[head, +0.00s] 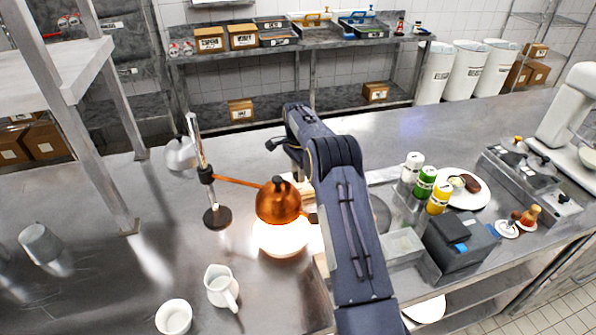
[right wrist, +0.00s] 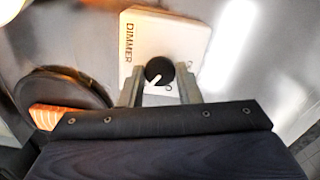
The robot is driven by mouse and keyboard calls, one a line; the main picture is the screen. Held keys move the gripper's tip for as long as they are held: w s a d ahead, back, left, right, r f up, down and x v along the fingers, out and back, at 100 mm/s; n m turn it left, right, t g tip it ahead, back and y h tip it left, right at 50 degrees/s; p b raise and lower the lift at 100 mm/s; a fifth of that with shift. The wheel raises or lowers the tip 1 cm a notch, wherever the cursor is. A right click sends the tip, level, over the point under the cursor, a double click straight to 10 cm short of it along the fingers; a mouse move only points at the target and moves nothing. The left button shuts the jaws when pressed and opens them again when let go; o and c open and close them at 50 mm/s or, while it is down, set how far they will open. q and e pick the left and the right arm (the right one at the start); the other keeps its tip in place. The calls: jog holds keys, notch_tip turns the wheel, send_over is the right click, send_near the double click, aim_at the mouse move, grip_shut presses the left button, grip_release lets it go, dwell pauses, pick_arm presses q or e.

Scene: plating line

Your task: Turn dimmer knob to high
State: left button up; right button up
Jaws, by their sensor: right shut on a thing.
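In the right wrist view a white dimmer box (right wrist: 150,34) carries the word DIMMER along its left edge. Its round black dimmer knob (right wrist: 158,70) has a white pointer line slanting toward the lower left of that picture. My right gripper (right wrist: 159,80) has a finger on each side of the knob and is shut on it. In the head view my right arm hides the gripper and knob. The copper heat lamp (head: 279,201) hangs from a stand and glows brightly over the counter. My left gripper is not in view.
A white pitcher (head: 220,287) and a white cup (head: 173,317) stand at the front left. Several bottles, including a green one (head: 424,182), stand right of my arm near a plate with food (head: 465,199). The lamp stand (head: 217,216) is close on the left.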

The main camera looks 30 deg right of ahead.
jog(key=shift+r, duration=0.1)
jog(key=o, duration=1)
jog(key=shift+c, duration=0.2)
notch_tip(320, 180, up, 7)
jog(key=shift+f+b, duration=0.2)
jog(key=shift+b, duration=0.35)
jog(key=shift+r, duration=0.55)
